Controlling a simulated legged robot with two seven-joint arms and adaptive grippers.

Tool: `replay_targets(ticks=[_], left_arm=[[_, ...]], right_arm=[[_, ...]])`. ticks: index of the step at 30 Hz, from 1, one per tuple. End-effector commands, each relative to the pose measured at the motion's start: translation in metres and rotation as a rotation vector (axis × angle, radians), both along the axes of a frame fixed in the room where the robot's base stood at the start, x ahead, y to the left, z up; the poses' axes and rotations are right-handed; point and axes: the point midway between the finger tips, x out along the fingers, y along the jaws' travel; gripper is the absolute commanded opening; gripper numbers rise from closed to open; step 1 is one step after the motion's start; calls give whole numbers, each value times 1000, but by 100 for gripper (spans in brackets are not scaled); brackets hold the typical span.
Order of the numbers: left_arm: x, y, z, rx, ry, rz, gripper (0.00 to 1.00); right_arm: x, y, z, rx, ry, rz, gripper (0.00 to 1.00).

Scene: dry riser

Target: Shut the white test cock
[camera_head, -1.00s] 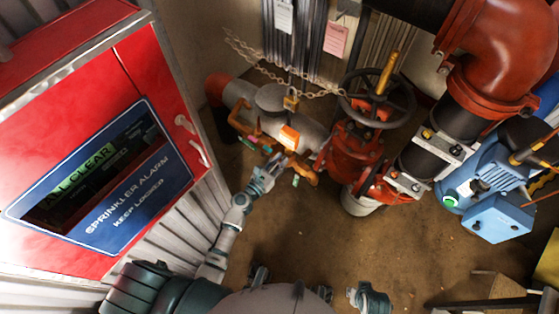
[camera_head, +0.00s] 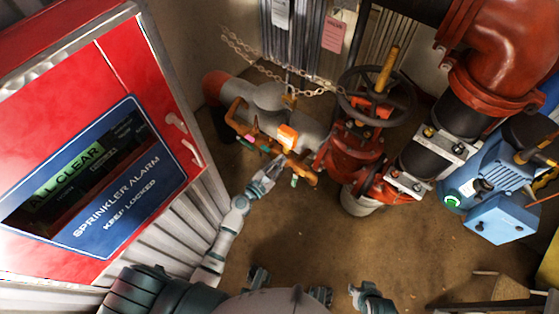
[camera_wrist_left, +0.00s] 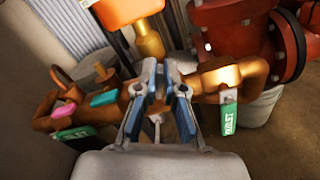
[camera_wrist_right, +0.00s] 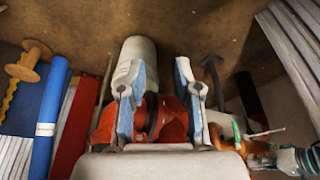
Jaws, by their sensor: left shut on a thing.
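My left gripper (camera_head: 270,172) is at the near side of the orange-bronze valve assembly (camera_head: 300,168). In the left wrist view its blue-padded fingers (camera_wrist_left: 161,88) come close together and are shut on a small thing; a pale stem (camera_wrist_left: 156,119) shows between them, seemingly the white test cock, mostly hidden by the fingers. Other cocks on the assembly have a pink handle (camera_wrist_left: 64,109), a teal handle (camera_wrist_left: 104,98) and green handles, one at right (camera_wrist_left: 230,117) and one at left (camera_wrist_left: 76,132). My right gripper (camera_wrist_right: 157,85) is open and empty, away from the assembly.
A red valve with a dark handwheel (camera_head: 376,97) stands right of the assembly. A chain (camera_head: 270,72) hangs behind it. A red alarm cabinet (camera_head: 90,150) fills the left side. A blue pump (camera_head: 490,190) stands at right. The floor in front (camera_head: 310,240) is clear.

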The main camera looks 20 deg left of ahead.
Motion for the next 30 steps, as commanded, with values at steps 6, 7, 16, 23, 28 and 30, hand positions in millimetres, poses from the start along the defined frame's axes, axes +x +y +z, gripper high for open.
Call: replay_targets(ticks=[6, 7, 16, 23, 28, 30], left_arm=[[-2, -4, -6, 193, -66, -5, 0], [-2, -5, -6, 221, -76, -5, 0], [-4, -8, -10, 489, -173, -7, 0], [-5, -10, -13, 693, -245, -8, 0], [-5, -11, -16, 833, -296, -10, 0], [-6, -12, -17, 883, -313, -11, 0]], right_arm=[[31, 10, 0, 34, -147, 9, 33], [35, 12, 1, 39, -167, 9, 33], [65, 22, 9, 76, -323, 17, 33], [77, 26, 15, 91, -391, 20, 33], [80, 27, 17, 96, -410, 21, 33], [81, 27, 17, 96, -411, 21, 33]])
